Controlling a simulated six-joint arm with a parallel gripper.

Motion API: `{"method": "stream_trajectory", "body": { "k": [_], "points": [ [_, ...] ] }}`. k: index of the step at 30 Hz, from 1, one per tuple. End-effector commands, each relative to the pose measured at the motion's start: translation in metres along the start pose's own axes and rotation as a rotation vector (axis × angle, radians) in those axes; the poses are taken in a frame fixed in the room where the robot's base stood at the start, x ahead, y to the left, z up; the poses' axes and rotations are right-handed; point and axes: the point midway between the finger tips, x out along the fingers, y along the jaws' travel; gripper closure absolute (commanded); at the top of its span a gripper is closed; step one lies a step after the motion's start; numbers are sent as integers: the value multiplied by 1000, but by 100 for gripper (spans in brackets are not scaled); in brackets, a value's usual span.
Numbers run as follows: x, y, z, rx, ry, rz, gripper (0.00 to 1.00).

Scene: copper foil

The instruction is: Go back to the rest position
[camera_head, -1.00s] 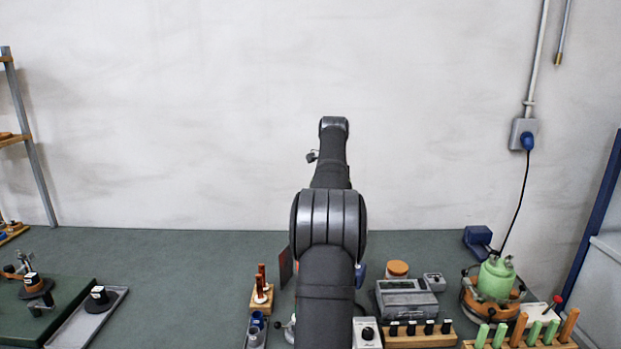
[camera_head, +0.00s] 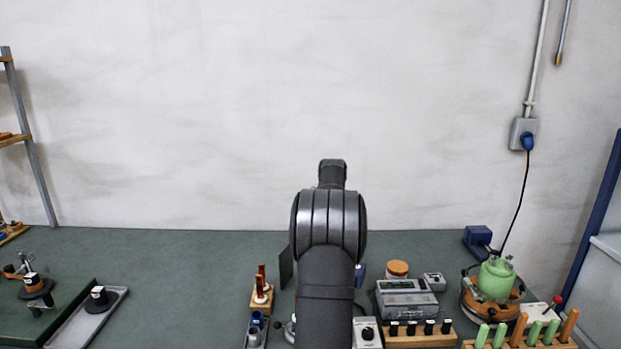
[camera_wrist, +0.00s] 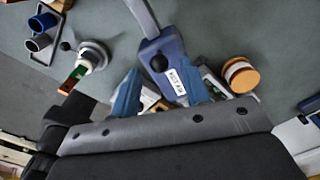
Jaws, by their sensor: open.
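My arm (camera_head: 328,235) stands up in the middle of the head view, and its own links hide my gripper there. In the wrist view my gripper (camera_wrist: 158,92) shows two blue fingers spread apart, with nothing seen held between them. A blue device (camera_wrist: 162,58) with a black knob, a white label and a grey strip lies beyond the fingers. I cannot tell how far above the bench the fingers are.
The green bench (camera_head: 180,265) holds a grey tray (camera_head: 75,325) at left. A grey instrument (camera_head: 405,300), an orange-lidded jar (camera_head: 397,269), a green vessel (camera_head: 496,280) and a wooden rack (camera_head: 530,345) stand at right. A small wooden stand (camera_head: 261,298) is left of my arm.

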Motion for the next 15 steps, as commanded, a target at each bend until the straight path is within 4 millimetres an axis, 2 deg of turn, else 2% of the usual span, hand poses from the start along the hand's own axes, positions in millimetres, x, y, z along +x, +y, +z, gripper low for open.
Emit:
{"method": "stream_trajectory", "body": {
  "k": [1, 5, 15],
  "points": [
    [12, 1, 0, 0, 2, 4, 58],
    [37, 1, 0, 0, 2, 4, 58],
    [36, 10, -3, -223, 0, 1, 58]
  ]
}}
